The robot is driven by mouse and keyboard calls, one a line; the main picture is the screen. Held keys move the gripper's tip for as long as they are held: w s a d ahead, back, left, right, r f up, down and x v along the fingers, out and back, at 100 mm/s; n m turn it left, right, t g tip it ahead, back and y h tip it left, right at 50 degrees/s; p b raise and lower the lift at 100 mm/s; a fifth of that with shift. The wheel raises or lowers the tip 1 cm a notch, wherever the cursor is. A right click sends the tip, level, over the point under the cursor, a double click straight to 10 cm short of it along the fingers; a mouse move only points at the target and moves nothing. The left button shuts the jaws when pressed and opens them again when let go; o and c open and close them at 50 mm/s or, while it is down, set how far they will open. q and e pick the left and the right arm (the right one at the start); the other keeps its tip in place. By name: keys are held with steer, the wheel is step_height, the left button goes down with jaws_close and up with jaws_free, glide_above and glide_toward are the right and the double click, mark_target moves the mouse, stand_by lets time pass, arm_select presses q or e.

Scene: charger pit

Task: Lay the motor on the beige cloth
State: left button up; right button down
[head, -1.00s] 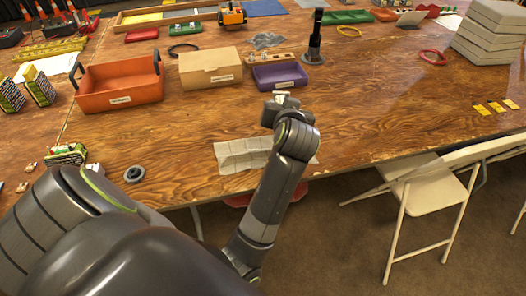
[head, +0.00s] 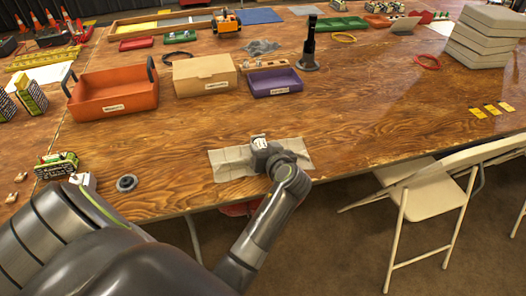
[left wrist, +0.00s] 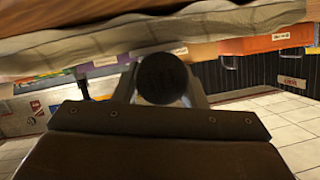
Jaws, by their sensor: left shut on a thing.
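My left gripper (head: 259,142) is over the middle of the beige cloth (head: 231,163), which lies creased at the table's front edge. In the left wrist view the gripper is shut on the motor (left wrist: 163,78), a dark round-ended cylinder between the two fingers. The cloth also shows in the left wrist view (left wrist: 235,22), close beyond the motor; I cannot tell whether they touch. In the head view the gripper and wrist largely hide the motor and part of the cloth. My right gripper is not in view.
An orange bin (head: 114,92), a cardboard box (head: 204,75) and a purple bin (head: 276,82) stand behind the cloth. A dark round part (head: 127,183) lies to its left. The table right of the cloth is clear. A folding chair (head: 432,200) stands in front.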

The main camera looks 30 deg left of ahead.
arm_select(q)
steer(key=shift+f, duration=0.25)
steer(key=shift+f, duration=0.3)
steer(key=shift+f+b, duration=0.35)
steer(key=shift+b, duration=0.15)
steer(key=o, duration=1)
steer(key=shift+o, duration=1.3)
steer(key=shift+r, duration=0.1)
